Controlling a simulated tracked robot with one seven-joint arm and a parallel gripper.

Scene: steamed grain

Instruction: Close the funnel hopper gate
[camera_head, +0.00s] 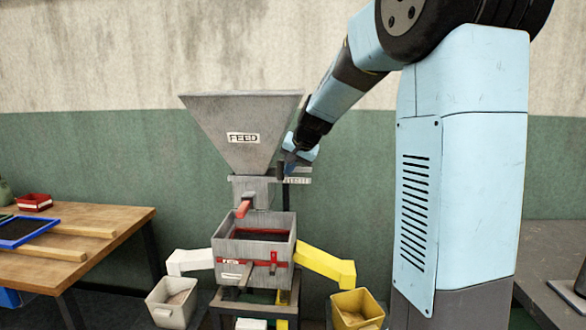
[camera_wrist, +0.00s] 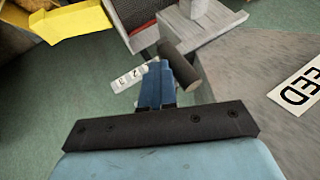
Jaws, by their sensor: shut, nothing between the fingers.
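The grey funnel hopper (camera_head: 240,115) with a FEED label stands in the middle of the head view. Its grey side also fills the right of the wrist view (camera_wrist: 265,75). A dark cylindrical handle (camera_wrist: 182,65) stands beside the hopper, probably on the gate; it also shows in the head view (camera_head: 280,171). A small marked scale strip (camera_head: 298,181) sticks out to the right below the funnel. My gripper (camera_wrist: 157,68) is shut and empty, its blue fingers right beside the handle. I cannot tell whether they touch. The gate plate itself is mostly hidden.
Below the hopper is a grey box (camera_head: 282,278) with a red band, white and yellow chutes (camera_head: 325,264), and a white bin (camera_head: 173,303) and yellow bin (camera_head: 357,309). A wooden table (camera_head: 120,222) with trays stands at left.

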